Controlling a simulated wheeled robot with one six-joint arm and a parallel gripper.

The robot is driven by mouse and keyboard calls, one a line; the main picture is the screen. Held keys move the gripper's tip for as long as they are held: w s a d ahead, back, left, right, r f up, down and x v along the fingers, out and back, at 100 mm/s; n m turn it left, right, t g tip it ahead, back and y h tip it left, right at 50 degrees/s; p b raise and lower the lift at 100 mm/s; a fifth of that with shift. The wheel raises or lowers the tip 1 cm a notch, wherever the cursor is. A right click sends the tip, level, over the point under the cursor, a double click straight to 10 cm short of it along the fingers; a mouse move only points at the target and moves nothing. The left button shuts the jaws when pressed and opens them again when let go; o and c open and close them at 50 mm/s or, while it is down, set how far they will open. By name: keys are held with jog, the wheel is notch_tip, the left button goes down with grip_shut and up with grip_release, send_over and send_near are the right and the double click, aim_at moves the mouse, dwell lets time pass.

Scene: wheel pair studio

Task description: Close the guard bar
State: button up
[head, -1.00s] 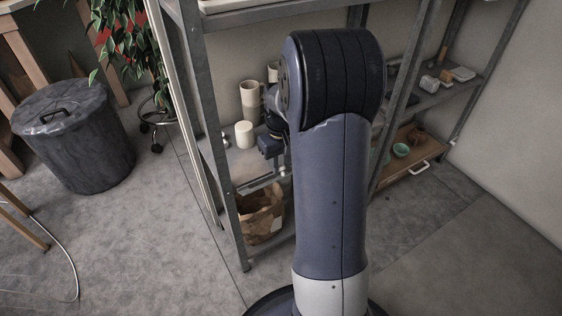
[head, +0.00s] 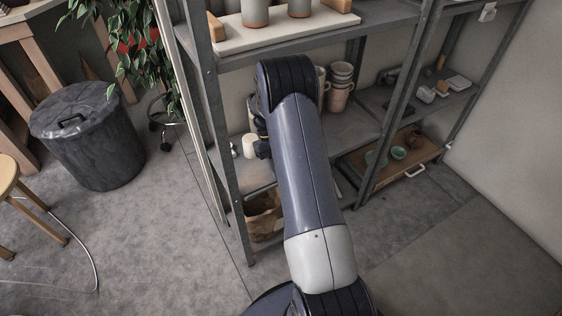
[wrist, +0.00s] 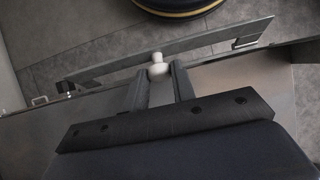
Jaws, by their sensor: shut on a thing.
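The guard bar (wrist: 200,42) is a long flat grey bar that crosses the wrist view on a slant, beside the edge of a grey shelf board (wrist: 50,125). A small pale knob (wrist: 157,68) stands out from it. My gripper (wrist: 159,80) is shut on the knob, with one dark finger on each side. In the head view my arm hides the bar, and only a dark part near my gripper (head: 262,148) shows beside the arm, at the rack's lower shelf. How far the bar is swung cannot be told.
A grey metal rack (head: 212,100) holds cups (head: 340,85) and a white jar (head: 250,144). A paper bag (head: 262,218) sits low in it. A lidded bin (head: 90,135), a plant (head: 125,40) and a wooden stool (head: 25,200) stand left.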

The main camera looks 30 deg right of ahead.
jog(key=shift+w+f+g+p, duration=0.2)
jog(key=shift+w+g+p, duration=0.35)
jog(key=shift+g, duration=0.45)
jog(key=shift+w, duration=0.1)
jog(key=o, duration=1)
jog(key=p+v, duration=0.1)
jog(key=v, duration=0.9)
jog(key=shift+w+r, duration=0.15)
jog(key=shift+w, duration=0.15)
